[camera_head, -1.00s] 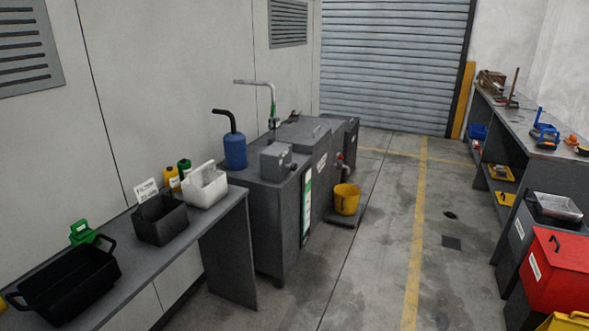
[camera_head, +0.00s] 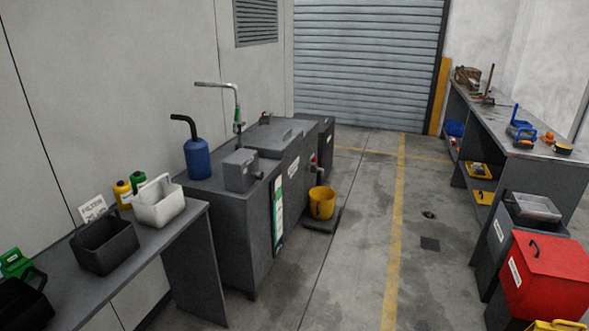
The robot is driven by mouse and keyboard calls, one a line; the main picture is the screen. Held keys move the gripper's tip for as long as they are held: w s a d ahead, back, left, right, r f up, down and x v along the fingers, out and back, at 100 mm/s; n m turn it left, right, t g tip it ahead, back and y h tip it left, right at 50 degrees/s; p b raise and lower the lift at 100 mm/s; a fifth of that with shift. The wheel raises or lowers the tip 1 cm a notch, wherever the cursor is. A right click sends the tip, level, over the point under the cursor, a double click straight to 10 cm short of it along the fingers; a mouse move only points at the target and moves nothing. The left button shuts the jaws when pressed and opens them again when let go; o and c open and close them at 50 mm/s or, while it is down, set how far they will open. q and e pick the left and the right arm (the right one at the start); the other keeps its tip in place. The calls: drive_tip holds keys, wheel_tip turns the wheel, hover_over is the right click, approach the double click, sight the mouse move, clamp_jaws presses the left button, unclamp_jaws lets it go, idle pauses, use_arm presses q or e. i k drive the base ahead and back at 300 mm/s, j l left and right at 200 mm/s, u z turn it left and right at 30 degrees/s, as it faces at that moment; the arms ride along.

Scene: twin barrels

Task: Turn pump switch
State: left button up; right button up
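A grey cabinet (camera_head: 226,232) stands against the left wall, seen from above at an angle. A small grey box (camera_head: 241,171) sits on its near top corner, with a dark round knob (camera_head: 259,176) on its right side. I cannot tell whether this knob is the pump switch. A blue canister (camera_head: 199,158) with a black bent spout and a metal pipe arm (camera_head: 238,105) stand on the cabinet top. A reddish fitting (camera_head: 313,162) shows on the cabinet's right side above a yellow bucket (camera_head: 322,203). Neither of my grippers is in view.
A left bench (camera_head: 139,243) holds a black bin (camera_head: 104,243), a white bin (camera_head: 159,203) and bottles. A right workbench (camera_head: 520,140) has a red bin (camera_head: 541,272) near it. The concrete floor between (camera_head: 352,262) is clear.

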sight(259, 175)
drive_tip(key=i+l+z, duration=0.45)
drive_tip(key=i+z, duration=0.2)
drive_tip(key=i, duration=0.3)
drive_tip(key=i+z, duration=0.35)
drive_tip(key=i, duration=0.15)
drive_tip(key=i+l+u, duration=0.1)
drive_tip(key=i+u, duration=0.3)
drive_tip(key=i+l+u, duration=0.3)
drive_tip(key=i+u, duration=0.15)
drive_tip(key=i+l+u, duration=0.4)
drive_tip(key=i+l, duration=0.05)
drive_tip(key=i, duration=0.05)
